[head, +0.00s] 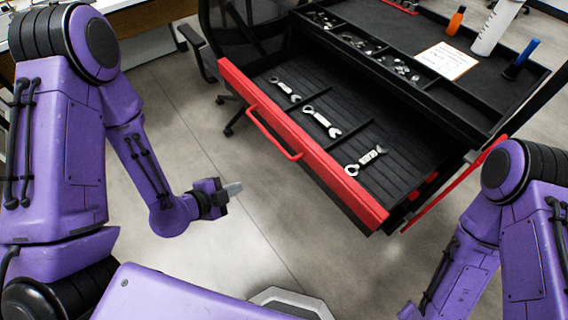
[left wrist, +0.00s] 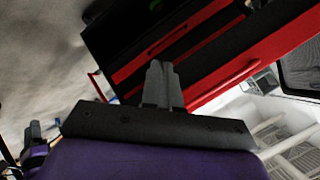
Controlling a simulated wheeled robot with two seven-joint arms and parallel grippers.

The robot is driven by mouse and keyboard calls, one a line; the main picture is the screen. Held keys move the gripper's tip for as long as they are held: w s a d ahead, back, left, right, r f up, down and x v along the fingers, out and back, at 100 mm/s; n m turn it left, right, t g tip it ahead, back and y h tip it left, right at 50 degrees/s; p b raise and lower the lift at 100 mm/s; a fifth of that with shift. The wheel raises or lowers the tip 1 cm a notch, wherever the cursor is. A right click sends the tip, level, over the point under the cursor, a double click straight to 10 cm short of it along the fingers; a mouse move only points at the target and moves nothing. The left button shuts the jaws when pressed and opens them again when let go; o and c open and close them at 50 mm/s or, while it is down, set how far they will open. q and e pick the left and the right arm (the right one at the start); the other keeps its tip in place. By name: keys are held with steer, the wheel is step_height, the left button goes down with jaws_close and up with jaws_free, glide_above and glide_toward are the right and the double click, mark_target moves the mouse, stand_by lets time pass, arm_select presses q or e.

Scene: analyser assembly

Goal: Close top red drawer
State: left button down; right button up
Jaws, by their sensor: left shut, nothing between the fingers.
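The top red drawer (head: 318,157) of the black tool cart stands pulled out, with its red front and red bar handle (head: 272,134) facing me. Three wrenches (head: 321,121) lie on its black ribbed floor. My left gripper (head: 233,188) is shut and empty, apart from the drawer, in front of its handle and a little to the left. In the left wrist view the shut fingers (left wrist: 163,84) point toward the cart's red and black drawer fronts (left wrist: 185,45). My right arm shows at the lower right of the head view, but its gripper is out of view.
The cart's top tray (head: 440,80) holds a white bottle (head: 497,25), an orange item (head: 456,20), a blue-handled item (head: 521,58), a paper card (head: 447,60) and small metal parts. A black office chair (head: 240,40) stands behind, left of the cart. The floor before the drawer is clear.

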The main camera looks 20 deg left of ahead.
arm_select(q)
step_height(320, 180, up, 5)
steer(key=w+d+m+t+h+b, duration=0.2)
steer(key=d+m+h, duration=0.15)
steer(key=m, duration=0.65)
steer(key=shift+h, duration=0.55)
steer(key=b+x, duration=0.2)
steer(key=x, duration=0.2)
steer(key=b+x, duration=0.2)
steer(key=x, duration=0.2)
steer(key=r+b+x, duration=0.1)
steer(key=b+x, duration=0.1)
steer(key=x, duration=0.2)
steer(key=shift+w+d+f, duration=0.15)
steer(key=shift+w+d, duration=0.1)
steer(key=shift+d, duration=0.1)
steer(key=shift+w+d, duration=0.1)
steer(key=shift+w, duration=0.1)
arm_select(e)
step_height(320, 180, down, 9)
steer(key=shift+f, duration=0.1)
